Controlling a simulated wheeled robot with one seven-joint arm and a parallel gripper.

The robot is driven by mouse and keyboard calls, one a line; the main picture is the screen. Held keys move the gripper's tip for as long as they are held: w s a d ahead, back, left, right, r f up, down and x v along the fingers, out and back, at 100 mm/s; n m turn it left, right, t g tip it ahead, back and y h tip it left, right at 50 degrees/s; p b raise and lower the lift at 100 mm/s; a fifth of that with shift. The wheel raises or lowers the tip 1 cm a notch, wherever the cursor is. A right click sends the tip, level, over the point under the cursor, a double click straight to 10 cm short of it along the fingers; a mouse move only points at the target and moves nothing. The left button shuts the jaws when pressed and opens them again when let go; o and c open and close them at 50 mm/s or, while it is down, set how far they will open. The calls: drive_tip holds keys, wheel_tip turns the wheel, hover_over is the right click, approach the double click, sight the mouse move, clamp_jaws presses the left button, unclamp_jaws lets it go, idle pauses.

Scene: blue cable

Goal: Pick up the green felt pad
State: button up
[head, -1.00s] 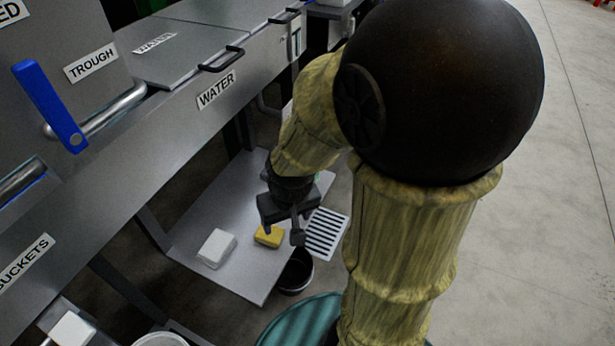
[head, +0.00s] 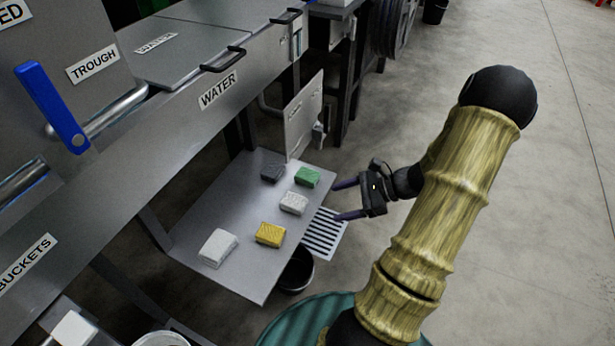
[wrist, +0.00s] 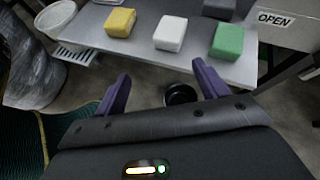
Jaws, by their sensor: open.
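The green felt pad (head: 307,177) is a small block lying on the low metal shelf (head: 203,239), near its far right edge. It also shows in the wrist view (wrist: 228,40), at the upper right. My gripper (head: 342,200) is open and empty, with its purple fingers pointing left toward the shelf. It is off the shelf's right edge, apart from the pad. In the wrist view my fingertips (wrist: 160,72) sit below the shelf edge in the picture, with a white block ahead of them and the green pad to the right.
A white block (head: 293,203), a yellow block (head: 269,234), a larger white block (head: 218,247) and a dark grey block (head: 272,172) share the shelf. A slatted grate (head: 324,236) and dark bucket (head: 297,270) are beside it. An upright panel (head: 303,118) stands behind the pad.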

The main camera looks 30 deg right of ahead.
drive_tip(key=d+m+t, duration=0.6)
drive_tip(key=d, duration=0.3)
drive_tip(key=shift+d+f+h, duration=0.15)
drive_tip(key=shift+f+h, duration=0.05)
drive_tip(key=shift+h, duration=0.2)
drive_tip(key=shift+s, duration=0.1)
drive_tip(key=b, duration=0.2)
approach(310, 175)
drive_tip(key=shift+w+a+f, duration=0.55)
drive_tip(key=shift+w+a, duration=0.5)
drive_tip(key=shift+w, duration=0.1)
drive_tip(key=x, duration=0.2)
drive_tip(key=b+x, duration=0.1)
drive_tip(key=x, duration=0.2)
drive_tip(key=shift+w+r, duration=0.2)
